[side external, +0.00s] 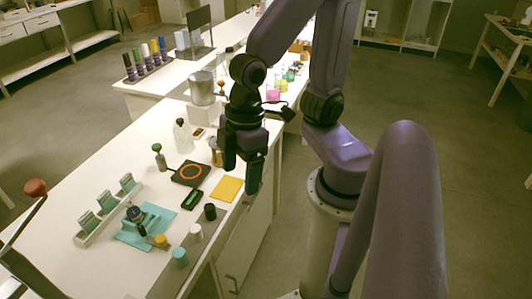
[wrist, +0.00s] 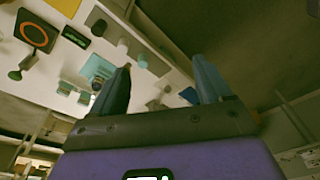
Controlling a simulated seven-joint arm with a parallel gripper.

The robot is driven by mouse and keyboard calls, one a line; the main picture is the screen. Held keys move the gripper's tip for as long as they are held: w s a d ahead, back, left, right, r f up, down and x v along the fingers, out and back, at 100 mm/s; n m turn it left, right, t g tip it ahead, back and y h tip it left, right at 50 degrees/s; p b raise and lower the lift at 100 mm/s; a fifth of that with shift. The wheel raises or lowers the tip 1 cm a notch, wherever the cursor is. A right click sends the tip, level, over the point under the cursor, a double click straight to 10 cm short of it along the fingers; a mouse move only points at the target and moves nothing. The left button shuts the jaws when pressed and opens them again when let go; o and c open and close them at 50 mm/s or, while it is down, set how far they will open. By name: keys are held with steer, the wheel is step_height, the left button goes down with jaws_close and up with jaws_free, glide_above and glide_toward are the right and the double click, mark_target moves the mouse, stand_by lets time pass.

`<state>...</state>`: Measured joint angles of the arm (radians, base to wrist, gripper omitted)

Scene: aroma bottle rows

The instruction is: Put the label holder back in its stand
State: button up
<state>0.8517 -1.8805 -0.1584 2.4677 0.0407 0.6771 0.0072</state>
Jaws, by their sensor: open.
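A white stand (side external: 92,234) at the left of the bench holds several upright teal-and-grey label holders (side external: 107,203). A teal piece (side external: 150,217) lies on a light teal mat (side external: 128,238) beside it, by a dark-topped item (side external: 134,213); I cannot tell whether this piece is a label holder. The mat area also shows small in the wrist view (wrist: 97,70). My gripper (side external: 242,172) is open and empty, above the bench's right edge near the yellow cloth, well apart from the stand. Its two fingers show in the wrist view (wrist: 160,84) with nothing between them.
Capped jars, such as a black one (side external: 210,211) and a white one (side external: 196,231), line the front edge.

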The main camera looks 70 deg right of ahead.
steer(key=s+d+r+n+h, duration=0.1)
steer(key=s+d, duration=0.2)
steer(key=d, duration=0.1)
steer(key=shift+s+d+r, duration=0.2)
steer(key=shift+s+r, duration=0.15)
steer(key=shift+s, duration=0.05)
stand_by(0.9)
